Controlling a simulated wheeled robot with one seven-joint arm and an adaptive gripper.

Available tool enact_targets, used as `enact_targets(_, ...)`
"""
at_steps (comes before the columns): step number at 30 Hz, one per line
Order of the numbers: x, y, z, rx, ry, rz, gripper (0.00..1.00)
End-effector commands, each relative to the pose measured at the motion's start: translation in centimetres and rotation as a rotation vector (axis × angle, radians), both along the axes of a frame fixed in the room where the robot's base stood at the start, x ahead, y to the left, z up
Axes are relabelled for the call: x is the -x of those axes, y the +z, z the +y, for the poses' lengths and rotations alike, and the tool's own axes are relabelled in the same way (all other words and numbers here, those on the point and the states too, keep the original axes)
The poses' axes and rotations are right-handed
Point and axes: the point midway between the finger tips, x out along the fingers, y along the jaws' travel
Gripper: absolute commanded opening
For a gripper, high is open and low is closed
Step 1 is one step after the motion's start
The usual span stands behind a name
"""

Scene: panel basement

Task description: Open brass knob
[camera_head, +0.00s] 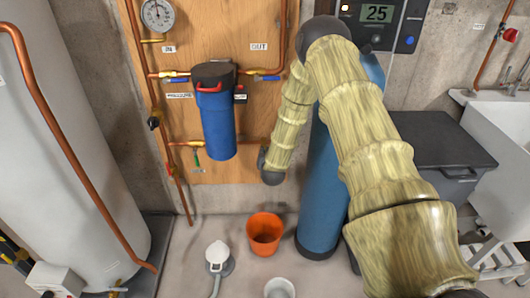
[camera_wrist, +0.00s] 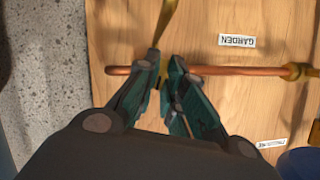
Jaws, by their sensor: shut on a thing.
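In the wrist view my gripper (camera_wrist: 166,62) has its two dark teal fingers close together over a copper pipe on the wooden board. They are shut on a small brass knob, which is mostly hidden between the fingers. A brass-coloured strip (camera_wrist: 167,22) shows just past the fingertips and runs out of the top of the view; I cannot tell if it is part of the knob. In the head view my fingers and the knob are hidden behind my arm, near the lower right of the board.
The wooden board (camera_head: 205,30) carries copper pipes and a blue filter (camera_head: 218,125) left of my forearm. A blue tank (camera_head: 322,200) stands right behind my arm. An orange bucket (camera_head: 264,233) stands on the floor below. A "GARDEN" label (camera_wrist: 237,41) is near the pipe (camera_wrist: 235,70).

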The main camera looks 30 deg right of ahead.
Motion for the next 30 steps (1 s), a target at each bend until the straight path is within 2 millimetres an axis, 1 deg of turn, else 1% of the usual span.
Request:
enact_targets(1, -0.17, 0.26, 0.09, 0.026, 0.003, 0.012, 0.00)
enact_targets(6, -0.18, 0.18, 0.14, 0.092, 0.002, 0.053, 0.00)
enact_targets(12, -0.18, 0.14, 0.10, 0.138, 0.002, 0.082, 0.00)
enact_targets(28, -0.17, 0.09, 0.08, 0.154, 0.000, 0.092, 0.00)
enact_targets(29, -0.17, 0.08, 0.08, 0.154, 0.000, 0.092, 0.12)
enact_targets(30, -0.17, 0.08, 0.08, 0.154, 0.000, 0.092, 0.20)
